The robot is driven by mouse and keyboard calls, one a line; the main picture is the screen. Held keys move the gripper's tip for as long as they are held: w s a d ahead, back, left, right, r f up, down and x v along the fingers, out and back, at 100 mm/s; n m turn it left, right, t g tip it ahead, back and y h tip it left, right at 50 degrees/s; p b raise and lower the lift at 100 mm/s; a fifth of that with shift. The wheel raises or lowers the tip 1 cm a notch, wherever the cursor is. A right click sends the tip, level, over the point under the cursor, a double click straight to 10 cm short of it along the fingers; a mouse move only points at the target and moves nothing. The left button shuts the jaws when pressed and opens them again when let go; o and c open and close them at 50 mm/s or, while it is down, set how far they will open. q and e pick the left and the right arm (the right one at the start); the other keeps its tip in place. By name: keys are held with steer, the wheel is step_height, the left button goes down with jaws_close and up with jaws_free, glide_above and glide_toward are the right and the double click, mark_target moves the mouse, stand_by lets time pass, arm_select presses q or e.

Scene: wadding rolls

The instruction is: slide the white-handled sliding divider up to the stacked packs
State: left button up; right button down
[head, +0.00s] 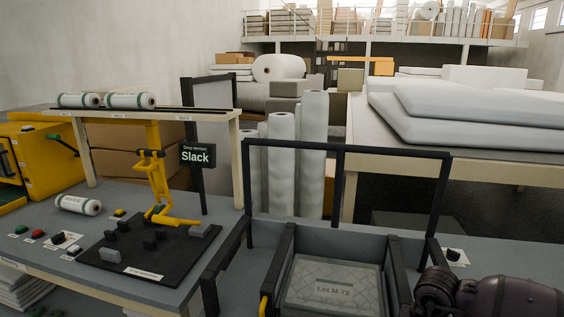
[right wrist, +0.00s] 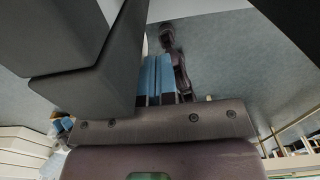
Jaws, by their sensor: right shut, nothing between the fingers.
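A pack labelled Lot M-72 (head: 333,291) lies in a dark, high-sided bin (head: 398,270) at the bottom of the head view. Its top face shows a crossed pattern; how many packs lie below it is hidden. I cannot make out the white-handled divider in either view. My right arm enters the head view at the lower right, beside the bin; its fingertips do not show clearly there. In the right wrist view my right gripper (right wrist: 156,76) has its blue fingers together, empty, above a grey surface. My left gripper is out of view.
A black upright frame (head: 345,148) stands behind the bin. To the left are a black plate (head: 150,262) with small blocks, a yellow strap tool (head: 157,180), a Slack sign (head: 197,156) and push buttons. A small black knob (head: 453,254) sits near my right arm.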

steer(key=shift+w+a, duration=0.1)
steer(key=shift+a, duration=0.45)
steer(key=shift+d, duration=0.15)
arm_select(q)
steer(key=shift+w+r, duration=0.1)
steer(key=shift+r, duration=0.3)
arm_select(e)
steer(key=shift+s+d, duration=0.25)
steer(key=shift+d, duration=0.85)
arm_select(q)
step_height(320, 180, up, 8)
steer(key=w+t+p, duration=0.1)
steer(key=p, duration=0.5)
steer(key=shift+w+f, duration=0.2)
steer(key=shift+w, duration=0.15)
arm_select(e)
step_height(320, 180, up, 9)
